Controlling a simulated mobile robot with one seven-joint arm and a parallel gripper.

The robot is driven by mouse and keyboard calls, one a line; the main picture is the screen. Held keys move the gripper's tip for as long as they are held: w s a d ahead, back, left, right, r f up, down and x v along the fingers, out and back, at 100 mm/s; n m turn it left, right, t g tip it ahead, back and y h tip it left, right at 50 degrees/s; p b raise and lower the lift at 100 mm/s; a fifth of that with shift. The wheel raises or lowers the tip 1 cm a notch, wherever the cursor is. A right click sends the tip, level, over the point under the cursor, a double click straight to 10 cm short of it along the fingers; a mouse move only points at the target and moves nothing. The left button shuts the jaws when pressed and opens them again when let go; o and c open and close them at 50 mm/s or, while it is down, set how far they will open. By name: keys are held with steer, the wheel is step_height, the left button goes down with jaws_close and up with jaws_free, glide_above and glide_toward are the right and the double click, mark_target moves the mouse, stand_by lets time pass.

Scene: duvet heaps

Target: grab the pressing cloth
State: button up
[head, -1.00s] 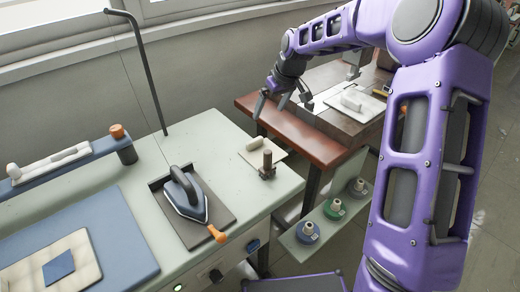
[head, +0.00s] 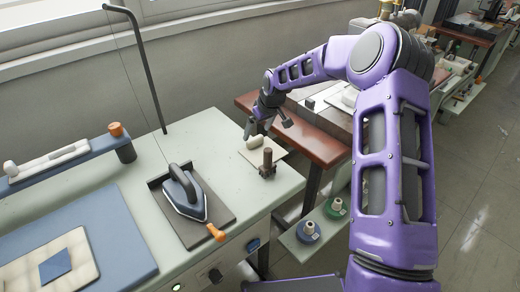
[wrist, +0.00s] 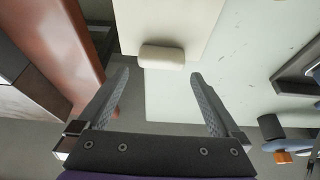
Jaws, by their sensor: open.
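A cream sheet (head: 276,155) lies flat near the right end of the pale green ironing table, with a small cream roll (head: 255,142) along its edge; this looks like the pressing cloth. In the wrist view the roll (wrist: 162,55) lies just beyond and between my fingertips, with the sheet (wrist: 165,20) behind it. My gripper (head: 269,127) is open and empty, above and close to the roll. The wrist view shows both fingers apart (wrist: 160,80), with nothing between them. I cannot tell whether a fingertip touches anything.
An iron (head: 185,193) rests on a dark pad to the left. A red-brown bench (head: 310,138) stands beyond the table. A blue mat (head: 120,235) with a cream pad lies at left.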

mark_target(254, 137)
steer(key=x, duration=0.3)
steer(key=shift+w+a+f, duration=0.1)
steer(key=shift+a+f, duration=0.05)
steer(key=shift+f, duration=0.2)
steer(key=c, duration=1.1)
